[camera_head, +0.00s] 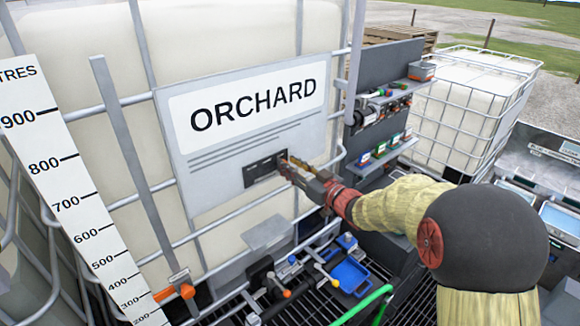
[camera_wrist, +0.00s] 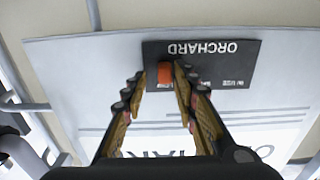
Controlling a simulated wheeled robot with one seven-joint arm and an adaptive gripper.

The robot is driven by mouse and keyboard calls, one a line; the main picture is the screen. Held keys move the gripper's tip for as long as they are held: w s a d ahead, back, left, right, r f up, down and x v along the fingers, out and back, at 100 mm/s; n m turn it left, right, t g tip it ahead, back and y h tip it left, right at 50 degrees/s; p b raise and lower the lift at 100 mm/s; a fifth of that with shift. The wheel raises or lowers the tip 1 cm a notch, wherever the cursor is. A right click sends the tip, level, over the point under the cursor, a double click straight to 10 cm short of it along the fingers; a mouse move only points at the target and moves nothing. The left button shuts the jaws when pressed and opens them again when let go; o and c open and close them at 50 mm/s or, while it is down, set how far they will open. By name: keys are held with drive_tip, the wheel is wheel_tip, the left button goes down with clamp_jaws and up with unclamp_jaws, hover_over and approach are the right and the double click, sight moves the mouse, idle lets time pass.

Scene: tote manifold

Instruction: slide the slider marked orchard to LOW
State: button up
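The orchard slider is a black panel (camera_head: 260,171) on the grey ORCHARD sign. In the wrist view the panel (camera_wrist: 225,66) appears upside down with ORCHARD in white letters. Its orange knob (camera_wrist: 165,73) sits near the panel's left end there, which is the right end in the head view. The small end markings are too small to read. My gripper (camera_head: 286,163) is at the panel's right end. In the wrist view my gripper's fingertips (camera_wrist: 161,76) stand on either side of the knob, with a gap on the left and the right finger close to it.
The sign (camera_head: 200,180) is fixed to a large white caged tote (camera_head: 235,30). A litre scale (camera_head: 75,190) stands at the left. Valves, hoses and a blue tray (camera_head: 350,276) lie below the sign. Another tote (camera_head: 460,105) and a shelf rack stand at the right.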

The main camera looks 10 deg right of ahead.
drive_tip(key=shift+s, duration=0.1)
drive_tip(key=v, duration=1.1)
drive_tip(key=shift+s+d, duration=0.25)
drive_tip(key=shift+s, duration=0.05)
